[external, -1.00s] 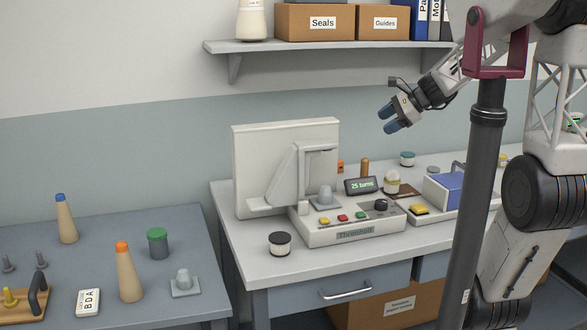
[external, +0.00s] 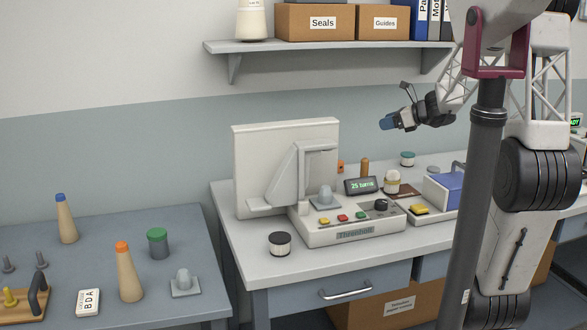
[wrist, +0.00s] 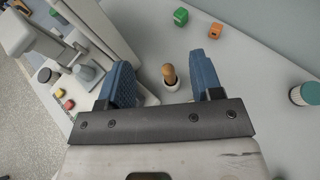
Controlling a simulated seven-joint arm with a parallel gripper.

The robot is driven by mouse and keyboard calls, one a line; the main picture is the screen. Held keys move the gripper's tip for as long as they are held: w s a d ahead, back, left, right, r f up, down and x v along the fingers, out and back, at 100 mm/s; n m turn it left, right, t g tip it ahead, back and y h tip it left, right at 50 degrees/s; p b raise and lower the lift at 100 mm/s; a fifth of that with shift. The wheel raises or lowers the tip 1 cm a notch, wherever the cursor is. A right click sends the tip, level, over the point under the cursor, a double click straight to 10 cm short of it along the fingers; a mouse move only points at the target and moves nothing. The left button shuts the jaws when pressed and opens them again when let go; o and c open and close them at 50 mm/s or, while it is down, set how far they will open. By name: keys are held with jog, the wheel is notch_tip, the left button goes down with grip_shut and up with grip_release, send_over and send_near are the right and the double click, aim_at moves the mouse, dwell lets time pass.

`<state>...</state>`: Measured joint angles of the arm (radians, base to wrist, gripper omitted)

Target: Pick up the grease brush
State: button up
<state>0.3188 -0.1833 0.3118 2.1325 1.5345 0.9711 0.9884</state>
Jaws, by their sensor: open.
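A brown wooden handle, likely the grease brush (wrist: 169,72), stands in a small white cup (wrist: 173,86) in the wrist view. It lies between my two blue fingers and some way beyond them, with bristles hidden. In the external view the handle (external: 365,166) rises behind the small display on the bench. My gripper (wrist: 166,82) is open and empty. In the external view my gripper (external: 388,123) hangs in the air above the back of the bench, apart from the handle.
A white machine (external: 345,228) with buttons and a tall panel (external: 262,160) stands beside the handle. An orange cube (wrist: 181,16), a green cube (wrist: 215,30) and a teal-lidded jar (wrist: 308,94) are on the bench. A shelf (external: 330,45) with boxes is above.

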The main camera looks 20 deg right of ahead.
send_near(365, 170)
jog(key=w, duration=0.1)
jog(key=w+f, duration=0.1)
jog(key=w, duration=0.1)
jog(key=shift+a+f, duration=0.25)
jog(key=shift+a, duration=0.1)
jog(key=shift+x, duration=1.25)
jog(key=shift+a, duration=0.1)
jog(key=shift+x, duration=2.55)
jog(key=shift+s+f, duration=0.1)
jog(key=c, duration=1)
